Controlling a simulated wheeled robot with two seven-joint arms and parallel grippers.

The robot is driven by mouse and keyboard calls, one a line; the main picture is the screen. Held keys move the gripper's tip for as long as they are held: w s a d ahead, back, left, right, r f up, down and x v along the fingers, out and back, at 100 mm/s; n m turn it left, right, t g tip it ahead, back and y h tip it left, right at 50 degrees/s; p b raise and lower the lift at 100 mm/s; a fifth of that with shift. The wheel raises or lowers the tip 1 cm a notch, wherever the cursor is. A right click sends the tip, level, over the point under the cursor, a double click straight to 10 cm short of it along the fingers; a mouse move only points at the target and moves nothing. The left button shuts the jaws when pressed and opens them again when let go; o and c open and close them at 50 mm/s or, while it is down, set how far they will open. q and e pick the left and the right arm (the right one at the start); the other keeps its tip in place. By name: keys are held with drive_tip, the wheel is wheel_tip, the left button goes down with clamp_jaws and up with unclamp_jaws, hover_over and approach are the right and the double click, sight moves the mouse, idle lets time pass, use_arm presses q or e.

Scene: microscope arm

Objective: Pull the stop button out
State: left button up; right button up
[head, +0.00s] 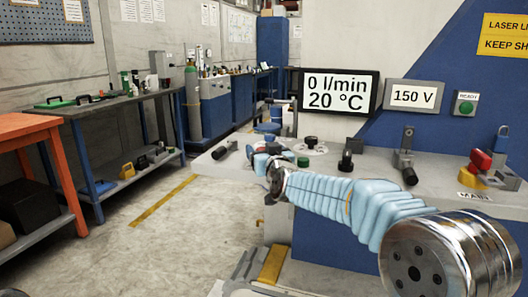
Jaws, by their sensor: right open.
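My right arm (345,200), in a pale blue sleeve, reaches from the lower right across the front of the grey bench top (350,165). Its right gripper (265,162) is at the bench's left part, small and seen from behind; it is open. I cannot clearly make out a stop button; one may be hidden behind the gripper. A green knob (303,161) and a black knob (310,141) stand just right of the gripper. My left gripper is not in view.
A black lever (224,150) lies at the bench's left end. A black knob (345,160) and a lever clamp (405,155) stand farther right. Displays (339,92) and a green READY button (465,107) are behind.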

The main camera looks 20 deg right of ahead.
drive_tip(key=shift+w, duration=0.3)
